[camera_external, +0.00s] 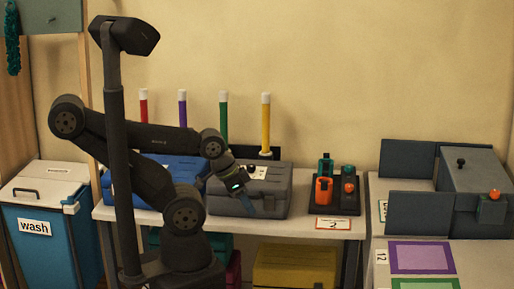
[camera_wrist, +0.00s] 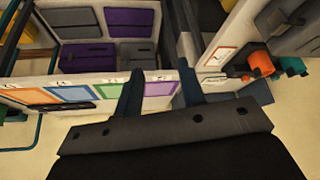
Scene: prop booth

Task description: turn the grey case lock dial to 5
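The grey case (camera_external: 278,187) sits on the white table in the external view, right of a blue case. A small white patch with a dark spot (camera_external: 257,172) shows on its lid; I cannot tell whether this is the dial, and no dial number is readable. My gripper (camera_external: 248,205) is in front of the case's left front side and hides part of it; contact cannot be told. In the wrist view my gripper's (camera_wrist: 160,88) two dark blue fingers stand apart with nothing between them.
A blue case (camera_external: 180,172) stands behind my arm. A black board with an orange and green fixture (camera_external: 324,188) stands right of the grey case, above a card marked 2 (camera_external: 333,223). Coloured tubes stand behind. Purple boxes (camera_wrist: 128,22) show in the wrist view.

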